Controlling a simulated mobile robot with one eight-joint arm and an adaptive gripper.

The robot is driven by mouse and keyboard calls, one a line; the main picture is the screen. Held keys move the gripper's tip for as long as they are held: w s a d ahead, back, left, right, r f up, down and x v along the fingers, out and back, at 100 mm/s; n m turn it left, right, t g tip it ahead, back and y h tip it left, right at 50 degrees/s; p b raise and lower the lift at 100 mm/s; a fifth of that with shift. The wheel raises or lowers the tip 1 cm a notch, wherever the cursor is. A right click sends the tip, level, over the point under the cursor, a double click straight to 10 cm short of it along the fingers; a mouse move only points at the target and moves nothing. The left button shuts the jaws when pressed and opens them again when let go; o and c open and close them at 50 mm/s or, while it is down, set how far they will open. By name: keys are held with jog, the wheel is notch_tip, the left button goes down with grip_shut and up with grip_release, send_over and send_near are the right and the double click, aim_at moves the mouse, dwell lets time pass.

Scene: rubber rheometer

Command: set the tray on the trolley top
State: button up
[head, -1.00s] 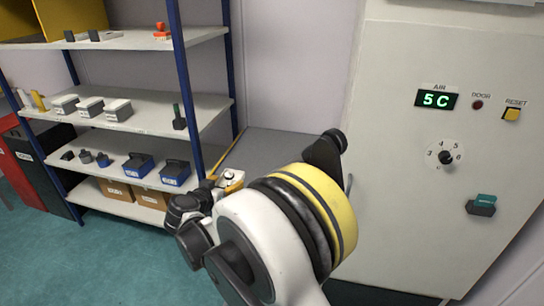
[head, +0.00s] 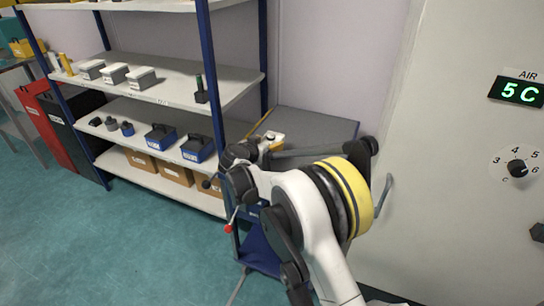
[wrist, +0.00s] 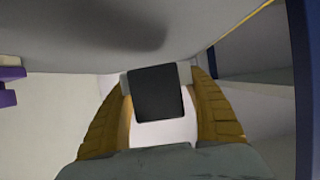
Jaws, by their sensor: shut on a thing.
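In the wrist view my gripper (wrist: 158,125) has its two yellow fingers shut on a dark, flat-faced block (wrist: 158,92) with pale edges. I cannot tell whether this block is part of the tray; no whole tray shows in that view. The trolley's grey top (head: 315,128) stands against the wall in the head view, right of the shelving, partly hidden by my arm. A grey surface (wrist: 120,28) with a yellow edge fills the upper wrist view and looks like the same top. My fingers are close to it; contact cannot be judged.
The shelving (head: 205,95) with blue uprights stands just left of the trolley. It holds white boxes, blue handled containers (head: 197,149) and cardboard boxes. The machine cabinet (head: 445,150) with its dial stands at the right. Teal floor (head: 130,250) is clear at front left.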

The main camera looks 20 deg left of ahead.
jog(key=shift+x, duration=0.8)
notch_tip(320, 180, down, 4)
jog(key=b, duration=0.2)
jog(key=shift+f+b, duration=0.2)
jog(key=shift+b, duration=0.1)
jog(key=shift+s+r, duration=0.1)
jog(key=shift+r, duration=0.1)
jog(key=o, duration=1.3)
jog(key=shift+f, duration=0.15)
jog(key=shift+c, duration=0.2)
